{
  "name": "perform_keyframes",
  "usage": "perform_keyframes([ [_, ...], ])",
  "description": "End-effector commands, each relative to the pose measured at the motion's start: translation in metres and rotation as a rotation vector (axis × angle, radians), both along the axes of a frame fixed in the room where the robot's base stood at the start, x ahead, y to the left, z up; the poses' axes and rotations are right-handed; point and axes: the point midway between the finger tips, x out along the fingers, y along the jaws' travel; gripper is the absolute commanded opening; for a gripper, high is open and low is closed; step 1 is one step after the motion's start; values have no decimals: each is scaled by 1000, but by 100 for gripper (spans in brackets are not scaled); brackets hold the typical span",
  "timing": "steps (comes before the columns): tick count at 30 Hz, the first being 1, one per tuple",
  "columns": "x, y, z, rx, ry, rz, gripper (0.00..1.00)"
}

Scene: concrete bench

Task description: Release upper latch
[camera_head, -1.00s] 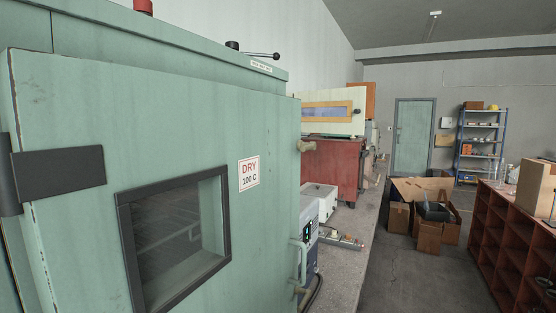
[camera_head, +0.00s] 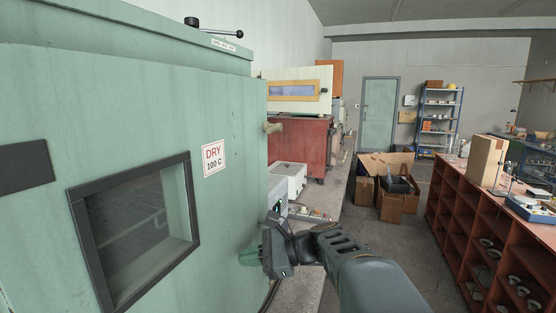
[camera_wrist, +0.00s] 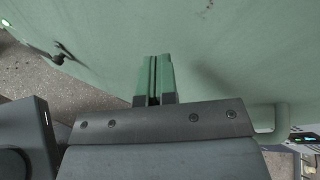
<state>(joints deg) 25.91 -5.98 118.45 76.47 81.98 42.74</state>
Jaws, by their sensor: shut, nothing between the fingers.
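The green oven door (camera_head: 130,110) fills the left of the head view, with a dark-framed window and a "DRY 100 C" sign. In the wrist view my green fingertips (camera_wrist: 155,62) are together and empty, pointing at green metal. A pale handle (camera_wrist: 270,118) shows to their right and a small dark fitting (camera_wrist: 62,54) to their left. The upper latch cannot be made out there.
A white box (camera_head: 288,178) and instruments stand on the concrete bench (camera_head: 335,200) behind my gripper. A red cabinet (camera_head: 300,147) is farther back. Cardboard boxes (camera_head: 392,205) lie on the floor, and a red shelf unit (camera_head: 470,225) stands at right. The floor between is clear.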

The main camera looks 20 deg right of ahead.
Motion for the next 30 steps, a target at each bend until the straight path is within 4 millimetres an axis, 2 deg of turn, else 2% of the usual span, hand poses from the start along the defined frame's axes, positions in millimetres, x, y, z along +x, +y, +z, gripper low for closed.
perform_keyframes([
  [1,15,-22,22,144,9,-64,0],
  [3,29,-51,51,344,5,-126,0],
  [6,40,-93,85,578,-23,-177,0],
  [9,42,-130,108,749,-61,-198,0],
  [12,40,-156,123,861,-97,-202,0],
  [15,37,-172,132,925,-122,-200,0],
  [18,36,-179,135,952,-133,-198,0],
  [30,37,-178,138,956,-135,-197,0],
])
